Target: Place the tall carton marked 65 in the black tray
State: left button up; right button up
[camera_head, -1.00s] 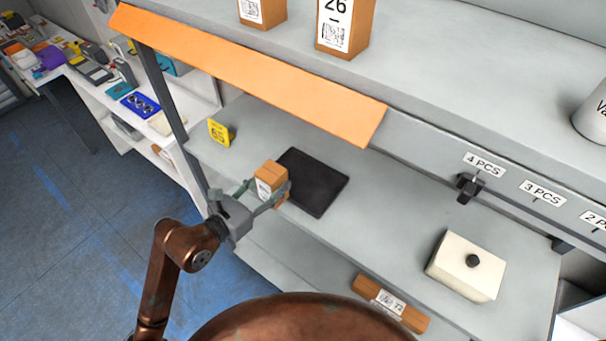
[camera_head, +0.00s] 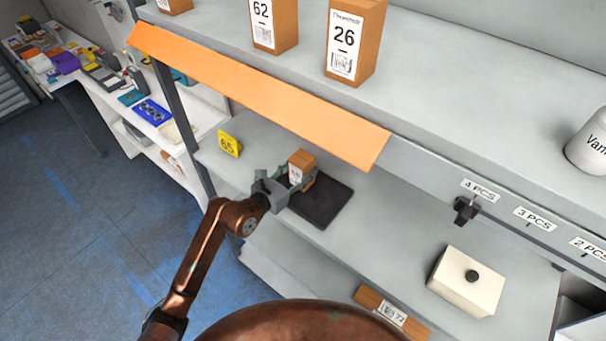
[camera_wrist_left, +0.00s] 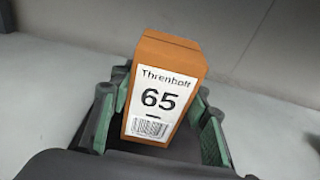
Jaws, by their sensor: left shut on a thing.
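The tall orange-brown carton (camera_head: 301,163) has a white label; in the left wrist view the carton (camera_wrist_left: 158,88) reads 65 above a barcode. It stands upright between the fingers of my left gripper (camera_head: 290,180), which is shut on it. In the wrist view the green-padded fingers of the gripper (camera_wrist_left: 160,125) flank the carton. The black tray (camera_head: 327,205) lies flat on the middle shelf. The carton and gripper overlap the tray's upper left part in the head view. I cannot tell whether the carton's base touches it. My right gripper is not in view.
A yellow 65 tag (camera_head: 229,143) stands at the shelf's left end. An orange panel (camera_head: 260,95) hangs above, below cartons 62 (camera_head: 274,24) and 26 (camera_head: 355,40). A white box with a black knob (camera_head: 466,279) sits at right. The shelf between tray and box is clear.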

pick_arm(q)
jog(key=shift+w+d+f, duration=0.1)
jog(key=shift+w+f, duration=0.35)
jog(key=shift+f, duration=0.05)
notch_tip(320, 180, down, 3)
jog(key=shift+r+p, duration=0.1)
jog(key=shift+p, duration=0.3)
jog(key=shift+d+f, duration=0.1)
jog(key=shift+f, duration=0.1)
jog(key=o, duration=1)
jog(key=shift+f, duration=0.15)
jog(key=shift+c, duration=0.2)
jog(key=o, duration=0.5)
